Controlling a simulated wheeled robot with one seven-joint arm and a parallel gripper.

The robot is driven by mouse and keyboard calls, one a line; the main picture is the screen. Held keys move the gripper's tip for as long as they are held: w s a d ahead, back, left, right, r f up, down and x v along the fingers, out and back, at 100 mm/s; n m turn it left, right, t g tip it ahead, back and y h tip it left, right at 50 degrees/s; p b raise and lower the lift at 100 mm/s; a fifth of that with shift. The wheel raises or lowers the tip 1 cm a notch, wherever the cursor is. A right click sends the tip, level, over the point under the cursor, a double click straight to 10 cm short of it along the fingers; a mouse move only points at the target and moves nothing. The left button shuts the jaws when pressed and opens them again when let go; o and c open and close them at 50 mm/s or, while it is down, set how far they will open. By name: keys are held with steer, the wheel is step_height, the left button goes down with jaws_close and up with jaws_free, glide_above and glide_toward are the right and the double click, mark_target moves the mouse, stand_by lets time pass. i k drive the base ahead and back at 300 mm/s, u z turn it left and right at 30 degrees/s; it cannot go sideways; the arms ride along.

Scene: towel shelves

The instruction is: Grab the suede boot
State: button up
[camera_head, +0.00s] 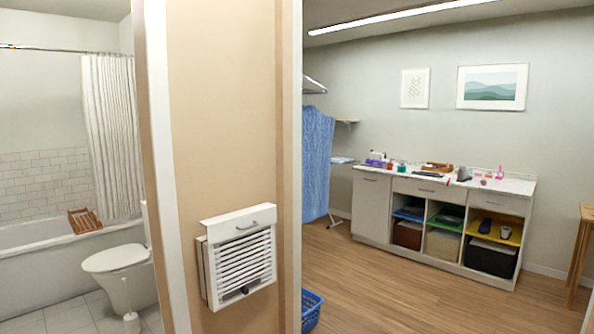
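I cannot make out a suede boot for certain. A small dark grey item (464,174) stands on the white counter (515,186) at the back right, but it is too small to tell what it is. Two small dark items, one (485,226) beside the other (505,232), sit in the yellow-lined compartment of the cabinet below; their kind is unclear too. My gripper is not in view.
A tan wall section with a white louvred box (240,258) stands close in front, between a bathroom with a toilet (115,258) and the room. A blue basket (311,308) is on the floor beside it. The wooden floor (400,290) before the cabinet is clear. A wooden stool (580,250) stands right.

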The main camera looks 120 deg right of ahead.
mark_target(463, 176)
steer(key=z, duration=5.25)
steer(key=i, duration=5.1)
steer(key=z, duration=0.05)
